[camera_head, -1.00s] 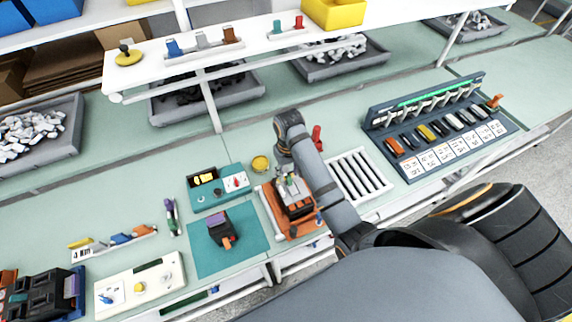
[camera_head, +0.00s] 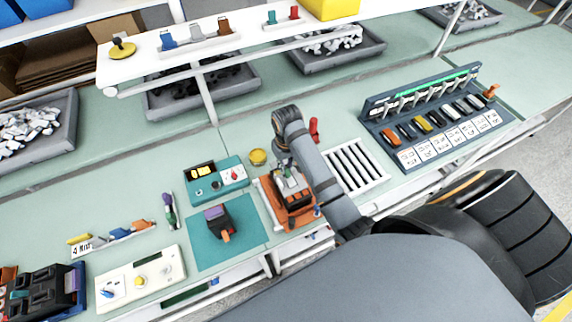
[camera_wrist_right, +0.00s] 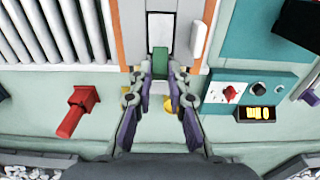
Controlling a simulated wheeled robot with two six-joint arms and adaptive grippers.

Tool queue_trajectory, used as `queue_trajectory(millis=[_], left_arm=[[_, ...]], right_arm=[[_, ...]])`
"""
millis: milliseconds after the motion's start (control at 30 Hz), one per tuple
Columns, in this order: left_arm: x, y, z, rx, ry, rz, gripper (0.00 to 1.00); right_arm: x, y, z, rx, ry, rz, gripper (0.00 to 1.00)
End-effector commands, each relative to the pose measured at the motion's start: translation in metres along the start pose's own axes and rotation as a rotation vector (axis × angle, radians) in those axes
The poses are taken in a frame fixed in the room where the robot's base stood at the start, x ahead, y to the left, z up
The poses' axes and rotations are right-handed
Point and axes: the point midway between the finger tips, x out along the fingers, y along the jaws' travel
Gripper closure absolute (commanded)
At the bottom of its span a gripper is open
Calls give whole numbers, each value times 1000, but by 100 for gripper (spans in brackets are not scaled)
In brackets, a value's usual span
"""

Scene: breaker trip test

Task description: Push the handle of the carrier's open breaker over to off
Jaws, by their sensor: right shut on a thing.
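The orange carrier (camera_head: 267,204) stands on the bench in the middle of the head view, with a dark and orange breaker (camera_head: 291,196) in it. My right gripper (camera_head: 285,168) is at the carrier's far end, partly hidden by my own arm. In the right wrist view my right gripper (camera_wrist_right: 161,78) has its fingertips shut on a small green block (camera_wrist_right: 160,62), which lies between the carrier's orange side strips (camera_wrist_right: 118,35). I cannot tell for sure that this block is the breaker's handle. My left gripper is not in view.
A teal tester box (camera_head: 217,185) and a teal mat (camera_head: 240,245) with another breaker (camera_head: 218,222) are left of the carrier. A slatted white tray (camera_head: 355,166) and a red clamp-like piece (camera_head: 314,130) are right of it. A breaker rack (camera_head: 430,115) stands farther right.

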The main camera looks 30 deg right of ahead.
Motion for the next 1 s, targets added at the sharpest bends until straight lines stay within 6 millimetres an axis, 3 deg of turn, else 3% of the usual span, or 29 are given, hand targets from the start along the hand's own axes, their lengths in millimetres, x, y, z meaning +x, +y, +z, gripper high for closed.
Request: queue_trajectory(millis=[567,1000], left_arm=[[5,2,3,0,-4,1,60],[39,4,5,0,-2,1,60]], right_arm=[[-1,0,33,1,430,0,100],[10,0,57,1,811,0,100]])
